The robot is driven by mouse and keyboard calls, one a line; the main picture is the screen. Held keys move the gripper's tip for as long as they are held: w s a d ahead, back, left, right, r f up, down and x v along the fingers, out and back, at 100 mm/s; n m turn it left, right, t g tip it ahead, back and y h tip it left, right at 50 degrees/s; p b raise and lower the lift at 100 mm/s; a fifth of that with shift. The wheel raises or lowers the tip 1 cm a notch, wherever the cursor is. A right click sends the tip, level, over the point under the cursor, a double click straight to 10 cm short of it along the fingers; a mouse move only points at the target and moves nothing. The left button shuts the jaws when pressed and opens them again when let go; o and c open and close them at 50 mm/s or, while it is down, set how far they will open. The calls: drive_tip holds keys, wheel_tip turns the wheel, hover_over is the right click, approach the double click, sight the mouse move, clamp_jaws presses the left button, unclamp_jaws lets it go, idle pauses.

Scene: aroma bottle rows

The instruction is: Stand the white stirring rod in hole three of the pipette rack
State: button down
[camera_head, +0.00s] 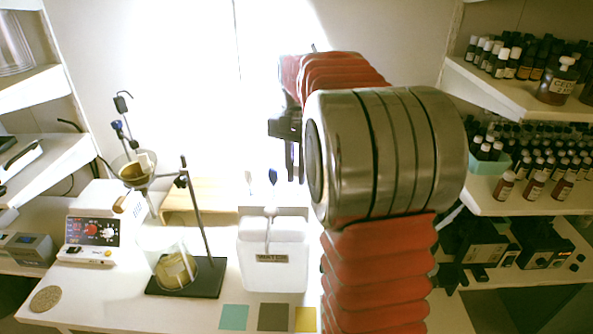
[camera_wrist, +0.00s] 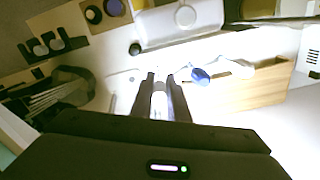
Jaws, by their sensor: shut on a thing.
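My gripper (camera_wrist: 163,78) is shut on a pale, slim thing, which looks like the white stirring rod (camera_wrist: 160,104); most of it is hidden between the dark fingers. In the head view my gripper (camera_head: 289,172) points down behind the white canister, and the rod cannot be made out there. A blue bulb-like top (camera_wrist: 200,76) is just right of the fingertips, with a white one (camera_wrist: 240,68) farther right.
The white canister (camera_head: 272,262) stands on the table, with a wooden stand (camera_head: 190,192) behind it to the left. A beaker (camera_head: 174,268) and retort stand (camera_head: 203,230) are farther left. Coloured squares (camera_head: 234,317) lie in front. Bottle shelves (camera_head: 520,100) are at right.

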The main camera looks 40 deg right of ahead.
drive_tip(key=c, duration=1.6)
unclamp_jaws()
drive_tip(key=shift+r, duration=0.1)
drive_tip(key=shift+r, duration=2.35)
drive_tip(key=shift+r, duration=0.15)
drive_tip(key=shift+r, duration=2.35)
